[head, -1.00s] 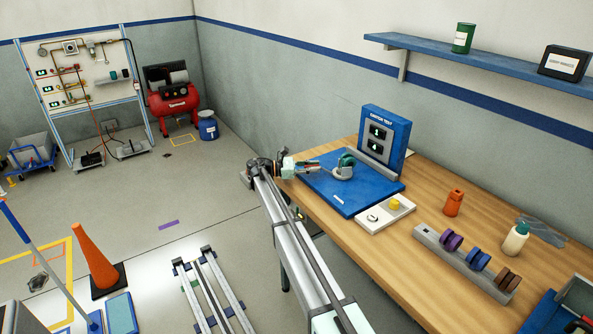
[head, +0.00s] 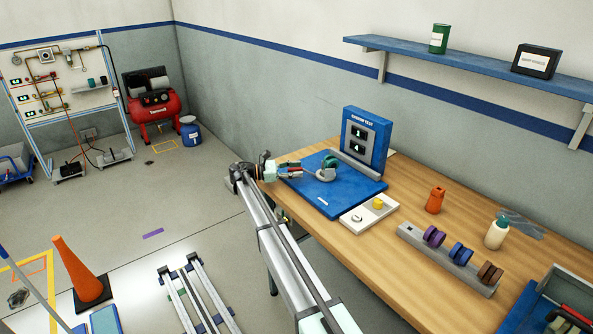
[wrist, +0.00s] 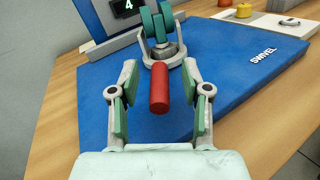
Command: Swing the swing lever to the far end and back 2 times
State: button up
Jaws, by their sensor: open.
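The swing lever is a red cylindrical handle (wrist: 158,88) joined to a grey swivel fork (wrist: 160,50) with a green wheel (wrist: 156,22). The castor (head: 327,170) stands on a blue plate (head: 345,195) on the bench. My gripper (wrist: 159,68) is open, with one finger on each side of the red handle. Gaps show between the handle and both fingers in the wrist view. In the head view my gripper (head: 286,171) is left of the castor, over the plate's left edge.
A blue test panel (head: 367,138) with two displays stands behind the plate; one display (wrist: 125,5) reads 4. A white box with a yellow button (head: 378,203) is in front.

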jog(key=a, duration=0.7)
jog(key=s+a, duration=0.1)
jog(key=a, duration=0.3)
jog(key=shift+s+a, duration=0.1)
jog(key=shift+a, duration=0.2)
jog(key=shift+d, duration=0.1)
dwell(1.0)
